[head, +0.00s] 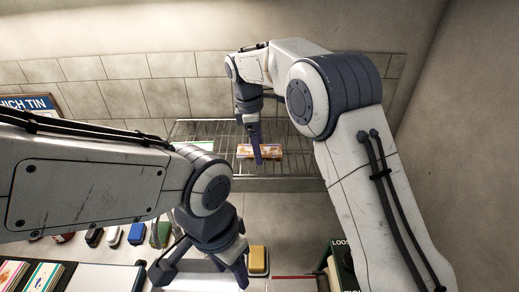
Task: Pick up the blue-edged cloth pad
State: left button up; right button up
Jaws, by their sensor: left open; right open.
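I cannot make out for certain which item is the blue-edged cloth pad. A patterned pinkish flat item (272,153) lies on the wire rack; its edge colour is too small to tell. A pale flat item (199,145) lies left of it on the rack, partly hidden by my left arm. My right gripper (257,150) is open, pointing down in front of the pinkish item; whether it touches is unclear. My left gripper (202,272) is open, its fingers spread low over the table, and it appears empty.
The wire rack (300,165) stands against the tiled wall. On the table are a yellow block (258,259), a blue item (137,233), a white board (100,278), colourful flat items (44,276) at lower left, and a dark green box (343,262) at right.

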jog(key=c, duration=1.2)
jog(key=shift+c, duration=0.5)
